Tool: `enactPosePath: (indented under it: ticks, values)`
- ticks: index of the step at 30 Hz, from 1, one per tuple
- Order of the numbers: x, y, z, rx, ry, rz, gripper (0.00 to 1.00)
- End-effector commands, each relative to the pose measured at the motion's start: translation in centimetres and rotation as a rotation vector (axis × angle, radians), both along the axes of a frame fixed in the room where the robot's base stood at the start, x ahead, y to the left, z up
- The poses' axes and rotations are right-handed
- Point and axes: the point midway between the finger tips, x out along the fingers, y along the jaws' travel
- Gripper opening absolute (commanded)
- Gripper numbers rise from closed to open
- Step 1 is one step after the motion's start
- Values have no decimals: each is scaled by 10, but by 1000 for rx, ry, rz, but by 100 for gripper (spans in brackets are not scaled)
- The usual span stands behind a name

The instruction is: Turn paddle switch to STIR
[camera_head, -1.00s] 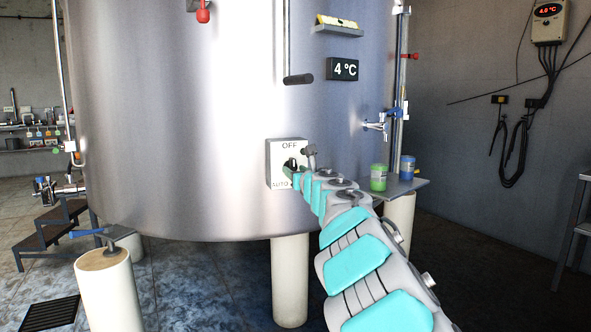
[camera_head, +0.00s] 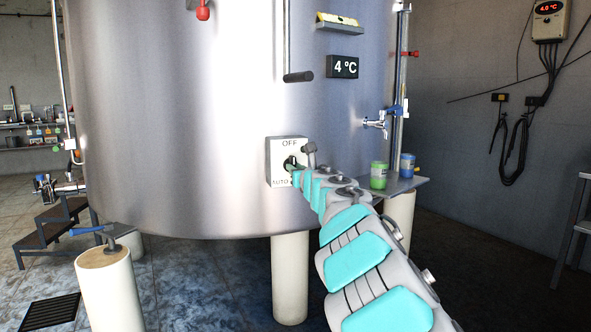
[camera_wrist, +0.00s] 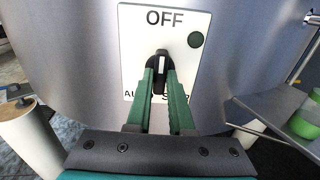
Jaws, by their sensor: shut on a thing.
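The paddle switch (camera_wrist: 161,60) is black with a white line on its face. It sits on a white plate (camera_wrist: 130,55) on the tank wall, with OFF printed at the top. In the wrist view the white line stands nearly upright, toward OFF. AUTO at the lower left and the label at the lower right are partly hidden by my fingers. My gripper (camera_wrist: 160,78) has its green fingers shut on the paddle from both sides. In the head view the plate (camera_head: 274,166) shows, and my arm covers its lower right.
A shelf (camera_head: 412,185) with a green jar (camera_head: 378,175) and a blue jar (camera_head: 407,166) is to the right. A lever-topped post (camera_head: 106,280) stands at the left.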

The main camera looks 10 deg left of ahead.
Motion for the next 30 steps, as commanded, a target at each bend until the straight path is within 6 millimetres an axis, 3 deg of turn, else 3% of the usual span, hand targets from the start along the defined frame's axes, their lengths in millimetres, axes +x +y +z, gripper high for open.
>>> enactPosePath:
  ticks: [14,30]
  values:
    - [0,0,1,57,25,0,0]
    - [0,-1,2,465,206,1,0]
